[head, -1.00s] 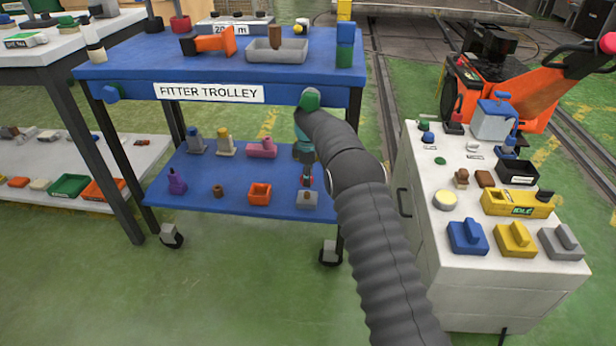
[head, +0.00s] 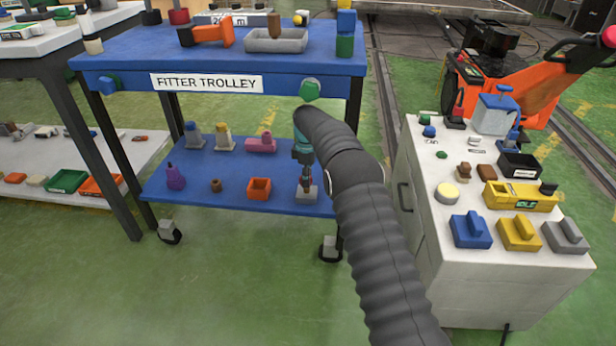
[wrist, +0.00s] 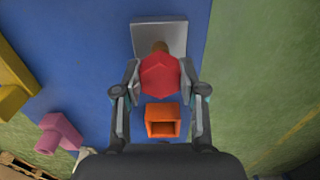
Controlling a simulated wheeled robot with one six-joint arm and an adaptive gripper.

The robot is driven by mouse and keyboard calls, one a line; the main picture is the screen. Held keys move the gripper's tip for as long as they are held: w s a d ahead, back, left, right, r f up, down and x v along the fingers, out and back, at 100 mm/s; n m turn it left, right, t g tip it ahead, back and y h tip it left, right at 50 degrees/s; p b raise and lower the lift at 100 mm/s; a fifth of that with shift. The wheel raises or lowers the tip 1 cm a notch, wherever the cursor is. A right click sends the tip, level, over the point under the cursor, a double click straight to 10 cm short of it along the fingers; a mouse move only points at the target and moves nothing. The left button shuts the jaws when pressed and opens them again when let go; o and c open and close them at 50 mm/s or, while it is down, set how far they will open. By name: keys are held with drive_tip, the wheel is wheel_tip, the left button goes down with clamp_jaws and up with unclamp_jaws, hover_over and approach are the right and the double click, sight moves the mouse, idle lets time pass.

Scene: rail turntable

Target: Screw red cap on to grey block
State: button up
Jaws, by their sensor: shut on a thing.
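The red cap (wrist: 160,76) is held between the two fingers of my gripper (wrist: 160,70) in the wrist view. The grey block (wrist: 158,37) lies just beyond it on the trolley's blue lower shelf, and a brown stud (wrist: 159,46) on the block shows partly behind the cap. In the head view my gripper (head: 306,176) points down at the grey block (head: 307,194) near the shelf's right end, with the cap low over the block. I cannot tell whether cap and stud touch.
An orange open box (head: 259,189) stands left of the block, with a small brown piece (head: 215,185) and a purple piece (head: 175,177) further left. A pink piece (head: 261,145) and other fittings stand behind. The trolley's upper top (head: 140,61) overhangs the shelf.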

drive_tip(key=shift+d+f, duration=0.2)
idle(0.3)
drive_tip(key=shift+f+b, duration=0.45)
drive_tip(key=shift+f, duration=1)
idle(1.0)
drive_tip(key=o, duration=0.3)
drive_tip(key=c, duration=0.4)
drive_tip(key=m, duration=0.5)
drive_tip(key=shift+s+m+p, duration=0.1)
drive_tip(key=shift+m+p, duration=0.3)
drive_tip(key=shift+c, duration=0.3)
drive_tip(key=m, duration=0.5)
drive_tip(key=shift+a+m, duration=0.15)
drive_tip(key=shift+m, duration=0.45)
